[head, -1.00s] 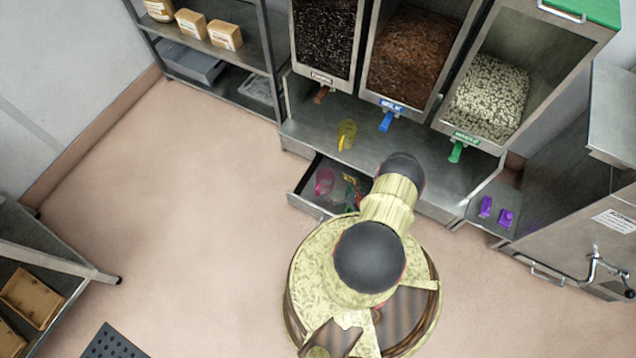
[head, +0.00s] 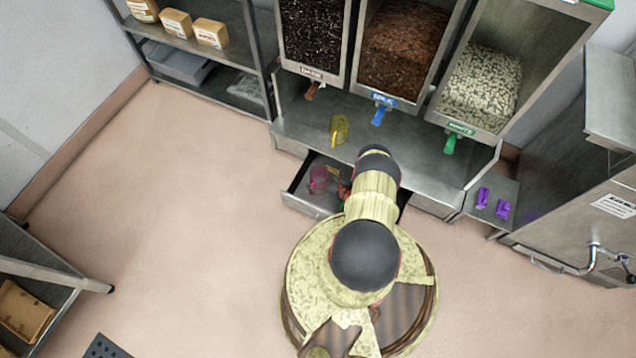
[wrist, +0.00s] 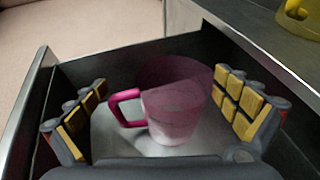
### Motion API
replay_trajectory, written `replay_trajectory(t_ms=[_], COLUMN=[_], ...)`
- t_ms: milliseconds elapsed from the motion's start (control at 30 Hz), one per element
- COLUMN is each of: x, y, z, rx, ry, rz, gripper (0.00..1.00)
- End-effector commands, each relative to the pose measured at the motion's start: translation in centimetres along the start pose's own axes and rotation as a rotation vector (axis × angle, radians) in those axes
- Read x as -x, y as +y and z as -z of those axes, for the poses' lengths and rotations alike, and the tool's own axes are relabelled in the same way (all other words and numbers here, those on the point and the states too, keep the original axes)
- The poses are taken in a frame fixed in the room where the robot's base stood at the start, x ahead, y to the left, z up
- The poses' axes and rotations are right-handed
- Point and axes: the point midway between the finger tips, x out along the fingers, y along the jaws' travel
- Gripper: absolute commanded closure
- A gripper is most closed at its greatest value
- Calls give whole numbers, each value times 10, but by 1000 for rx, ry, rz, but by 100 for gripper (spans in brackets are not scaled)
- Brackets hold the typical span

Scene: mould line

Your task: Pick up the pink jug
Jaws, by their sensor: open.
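The pink jug (wrist: 172,105) is a translucent cup with a bright pink handle on its left side. It stands in an open drawer (wrist: 115,66), and in the head view the jug (head: 319,180) shows at the drawer's left part. My gripper (wrist: 165,110) is open, with one yellow-padded finger on each side of the jug. The right finger is close to the jug's wall; I cannot tell whether it touches. The handle lies between the jug's body and the left finger. In the head view my arm hides most of the gripper.
A yellow jug (head: 339,130) stands on the metal counter (head: 300,125) above the drawer and shows at the wrist view's top right. Bins with coloured taps hang over the counter. Purple items (head: 492,204) lie at right.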

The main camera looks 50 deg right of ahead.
Motion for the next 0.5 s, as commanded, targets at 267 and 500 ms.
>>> replay_trajectory(t_ms=[267, 500], x=[0, 0], y=[0, 0], z=[0, 0], rx=[0, 0], ry=[0, 0], rz=[0, 0], gripper=[13, 27])
